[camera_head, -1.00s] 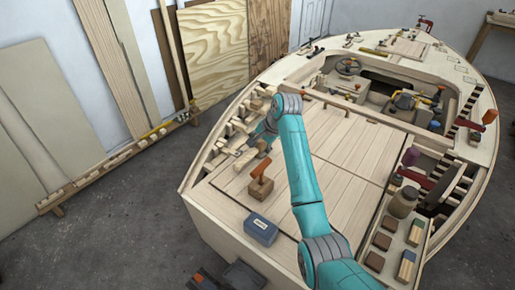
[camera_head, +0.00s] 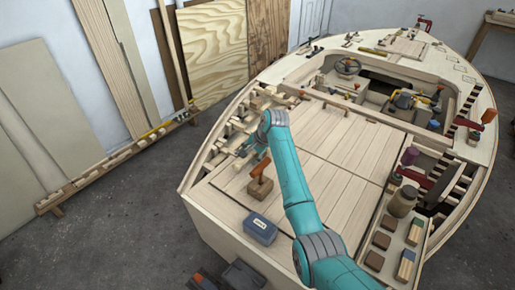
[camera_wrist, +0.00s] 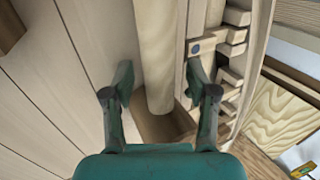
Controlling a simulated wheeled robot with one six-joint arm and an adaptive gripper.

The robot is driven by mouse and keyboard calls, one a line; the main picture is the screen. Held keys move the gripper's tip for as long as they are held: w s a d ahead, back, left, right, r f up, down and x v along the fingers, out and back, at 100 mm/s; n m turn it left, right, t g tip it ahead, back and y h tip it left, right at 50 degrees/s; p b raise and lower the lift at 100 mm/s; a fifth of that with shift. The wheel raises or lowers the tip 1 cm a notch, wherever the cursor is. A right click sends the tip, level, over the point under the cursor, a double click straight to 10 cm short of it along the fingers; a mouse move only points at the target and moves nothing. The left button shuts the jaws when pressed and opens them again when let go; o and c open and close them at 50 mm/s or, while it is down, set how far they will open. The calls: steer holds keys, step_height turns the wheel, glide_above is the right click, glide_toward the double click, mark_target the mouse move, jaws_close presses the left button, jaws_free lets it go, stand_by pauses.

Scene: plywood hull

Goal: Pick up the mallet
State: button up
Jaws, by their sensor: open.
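In the wrist view, the mallet shows as a thick pale round handle (camera_wrist: 157,55) with a brown wooden block, apparently its head (camera_wrist: 163,126), at the lower end. My gripper (camera_wrist: 159,90) is open, with one finger on each side of the handle. Gaps show between the handle and both fingers. In the head view my gripper (camera_head: 243,151) is low over the left side of the deck, by the slatted edge. The mallet is hard to make out there, partly hidden by my arm.
A brown block with an orange handle (camera_head: 260,181) and a blue box (camera_head: 260,229) stand nearer on the deck. Wooden slats (camera_head: 236,126) line the left side, close to my gripper. The middle deck panels (camera_head: 345,135) are clear.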

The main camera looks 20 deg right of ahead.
jaws_close()
steer(key=shift+r, duration=0.15)
